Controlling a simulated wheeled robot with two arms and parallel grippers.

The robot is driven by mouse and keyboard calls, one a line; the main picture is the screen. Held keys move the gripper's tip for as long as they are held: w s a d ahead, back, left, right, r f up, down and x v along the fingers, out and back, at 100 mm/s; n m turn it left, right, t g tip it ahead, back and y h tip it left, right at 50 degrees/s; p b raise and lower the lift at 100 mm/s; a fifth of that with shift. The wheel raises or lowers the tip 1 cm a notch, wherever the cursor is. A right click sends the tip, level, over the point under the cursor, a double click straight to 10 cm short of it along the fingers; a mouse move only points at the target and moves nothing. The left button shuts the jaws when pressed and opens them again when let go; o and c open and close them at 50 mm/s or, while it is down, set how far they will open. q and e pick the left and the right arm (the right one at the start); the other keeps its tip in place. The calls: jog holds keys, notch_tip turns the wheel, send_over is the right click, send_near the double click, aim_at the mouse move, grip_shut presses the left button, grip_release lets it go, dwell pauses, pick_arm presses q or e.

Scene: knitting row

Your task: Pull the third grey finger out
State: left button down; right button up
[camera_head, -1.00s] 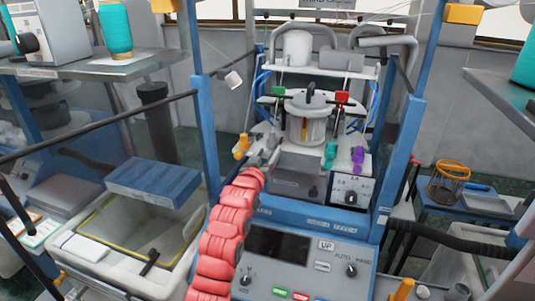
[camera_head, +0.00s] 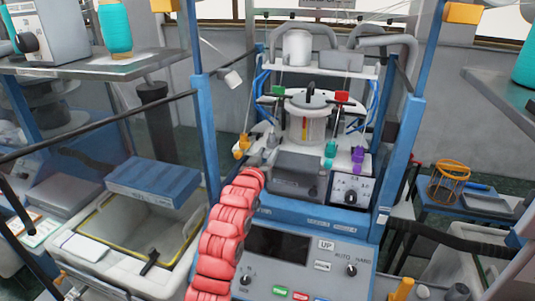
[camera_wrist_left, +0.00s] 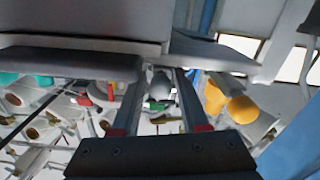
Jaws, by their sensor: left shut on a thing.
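My left arm comes up in its red ribbed sleeve, and my left gripper (camera_head: 267,151) is at the left front of the knitting machine's white plate (camera_head: 343,160). In the left wrist view my left gripper (camera_wrist_left: 158,84) has its two jaws on either side of a grey finger (camera_wrist_left: 160,86), shut on it. I cannot tell its place in the row. An orange finger (camera_head: 242,144) stands left of the gripper; teal (camera_head: 330,152) and purple (camera_head: 357,158) fingers stand to its right. In the head view the held finger is mostly hidden. My right gripper does not show.
A dark grey block (camera_head: 297,165) lies just right of my left gripper. The round knitting head (camera_head: 309,118) stands behind. Blue posts (camera_head: 205,135) flank the machine, and a control panel (camera_head: 290,245) is in front. An open white bin (camera_head: 170,235) is at left.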

aim_at(266, 156)
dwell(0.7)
pick_arm(q)
jog(key=shift+s+a+b, duration=0.15)
jog(key=shift+s+b, duration=0.35)
jog(key=shift+s, duration=0.05)
jog(key=shift+b+v, duration=0.45)
jog(key=shift+v, duration=0.5)
jog(key=c, duration=0.6)
grip_release()
jog(key=shift+c, duration=0.2)
jog(key=shift+s+a, duration=0.1)
jog(key=shift+s, duration=0.05)
